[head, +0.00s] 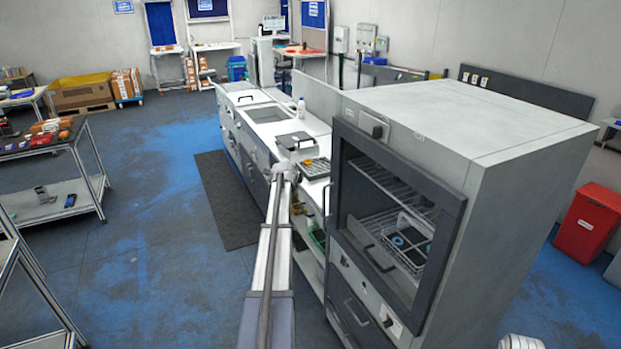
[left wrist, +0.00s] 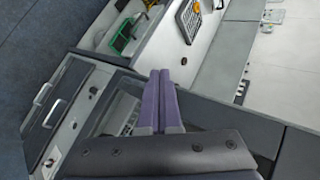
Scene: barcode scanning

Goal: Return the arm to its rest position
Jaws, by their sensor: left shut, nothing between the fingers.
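My left arm (head: 268,250) reaches forward from the bottom middle of the head view, out along the front of the tall grey cabinet. Its far end (head: 285,172) is beside the counter edge, and the fingers cannot be made out there. In the left wrist view my left gripper (left wrist: 160,78) shows two purple fingers pressed together, shut and empty. Beyond the fingers are the cabinet front and an open shelf. My right gripper is not in view.
The tall cabinet (head: 530,190) with a glass door (head: 395,215) stands close right of the arm. A counter (head: 300,127) holds a dark calculator-like device (head: 316,168). A green item (left wrist: 122,40) is on the shelf. Open blue floor (head: 150,240) lies left; a metal cart (head: 60,170) stands further left.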

